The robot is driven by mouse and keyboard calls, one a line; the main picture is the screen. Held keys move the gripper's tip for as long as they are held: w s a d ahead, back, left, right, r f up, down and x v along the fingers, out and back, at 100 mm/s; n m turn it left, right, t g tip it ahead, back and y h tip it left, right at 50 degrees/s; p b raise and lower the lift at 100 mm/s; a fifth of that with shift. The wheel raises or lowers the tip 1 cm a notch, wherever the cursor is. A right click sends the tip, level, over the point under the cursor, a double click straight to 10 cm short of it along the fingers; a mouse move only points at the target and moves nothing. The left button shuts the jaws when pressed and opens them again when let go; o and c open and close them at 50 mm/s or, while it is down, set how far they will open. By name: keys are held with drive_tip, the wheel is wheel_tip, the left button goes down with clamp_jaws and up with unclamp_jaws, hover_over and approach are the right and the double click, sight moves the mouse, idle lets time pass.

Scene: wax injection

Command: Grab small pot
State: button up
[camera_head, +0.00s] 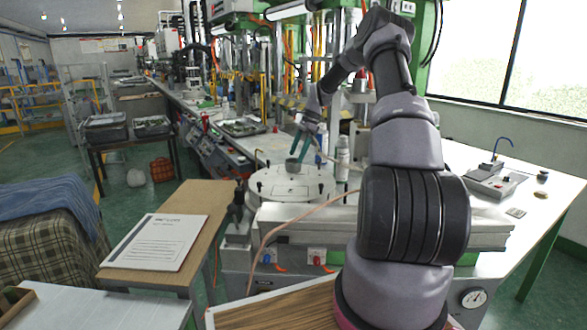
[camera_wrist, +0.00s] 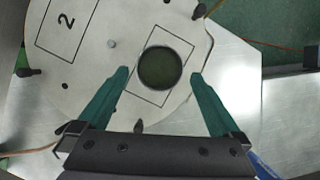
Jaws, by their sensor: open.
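The small pot is a dark, round, open vessel. In the wrist view the small pot (camera_wrist: 160,68) stands inside a drawn rectangle on the round pale plate (camera_wrist: 75,85). In the head view the small pot (camera_head: 292,166) stands on the same round plate (camera_head: 275,188). My gripper (camera_wrist: 160,78) is open, with one teal finger on each side of the pot and gaps between fingers and pot. In the head view my gripper (camera_head: 307,146) is just above and beside the pot. The pot's underside is hidden.
A white bottle (camera_head: 342,152) stands right of the plate in the head view. A clamp (camera_head: 238,205) sits at the plate's left edge. Small dark pegs stand around the plate's rim. A manual (camera_head: 158,242) lies on the brown table.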

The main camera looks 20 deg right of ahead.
sight(293, 161)
drive_tip(key=x, duration=0.4)
drive_tip(key=shift+a+f, duration=0.1)
drive_tip(key=shift+f, duration=0.05)
drive_tip(key=c, duration=1.5)
